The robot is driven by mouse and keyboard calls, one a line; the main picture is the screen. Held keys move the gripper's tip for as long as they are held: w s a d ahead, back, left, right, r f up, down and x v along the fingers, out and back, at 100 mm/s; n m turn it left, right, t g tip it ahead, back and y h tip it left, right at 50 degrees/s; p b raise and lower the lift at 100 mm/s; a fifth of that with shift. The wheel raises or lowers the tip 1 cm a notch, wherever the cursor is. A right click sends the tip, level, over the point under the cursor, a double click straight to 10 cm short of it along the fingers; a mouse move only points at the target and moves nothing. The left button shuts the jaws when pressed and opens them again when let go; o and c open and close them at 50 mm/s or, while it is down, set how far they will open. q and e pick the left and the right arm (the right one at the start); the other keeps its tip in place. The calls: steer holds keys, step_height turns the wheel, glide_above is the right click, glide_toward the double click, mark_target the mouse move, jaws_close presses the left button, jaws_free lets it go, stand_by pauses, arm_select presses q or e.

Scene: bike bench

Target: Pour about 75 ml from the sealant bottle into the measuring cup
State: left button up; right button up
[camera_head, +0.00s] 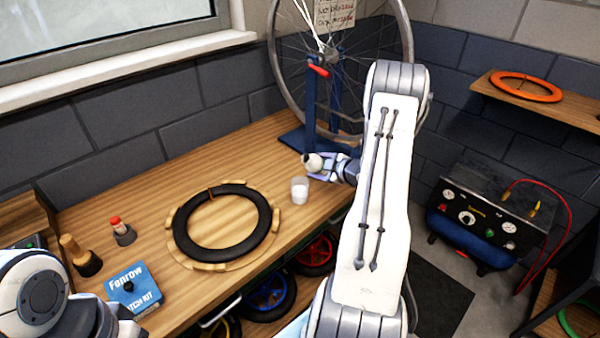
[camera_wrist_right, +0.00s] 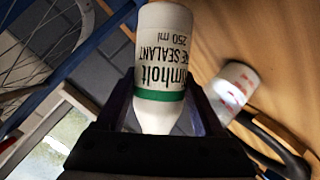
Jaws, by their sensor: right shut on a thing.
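The sealant bottle (camera_wrist_right: 165,50) is white with a green band and a "250 ml" label that reads upside down in the right wrist view. My right gripper (camera_wrist_right: 165,115) is shut around it. In the head view the white bottle (camera_head: 313,162) shows small and tilted at the end of my right arm, above and close to the measuring cup (camera_head: 300,190). The clear cup stands upright on the bench and looks whitish inside; its level cannot be read. It also shows in the right wrist view (camera_wrist_right: 236,88), with red marks. No stream is visible. My left gripper is out of view.
A black tyre (camera_head: 222,226) lies on a round wooden holder left of the cup. A wheel stand (camera_head: 312,115) is behind the bottle. A blue patch kit box (camera_head: 133,290) and small bottles stand at the left. The bench behind the tyre is clear.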

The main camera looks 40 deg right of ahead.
steer(key=shift+r+m+y+p, duration=0.3)
steer(key=shift+r+p, duration=0.65)
steer(key=shift+p, duration=0.15)
steer(key=shift+d+f+m+y+p, duration=0.6)
steer(key=shift+f+m+y+p, duration=0.1)
steer(key=shift+f+p, duration=0.1)
steer(key=shift+d+m+p, duration=0.1)
steer(key=shift+m+p, duration=0.2)
steer(key=shift+w+d+f+m+y, duration=0.1)
steer(key=shift+d+m+y, duration=0.15)
steer(key=shift+m+y, duration=0.25)
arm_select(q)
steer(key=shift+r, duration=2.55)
arm_select(e)
steer(key=shift+d+f+m+y, duration=0.3)
steer(key=shift+d+m+y, duration=0.1)
steer(key=shift+m+y, duration=0.4)
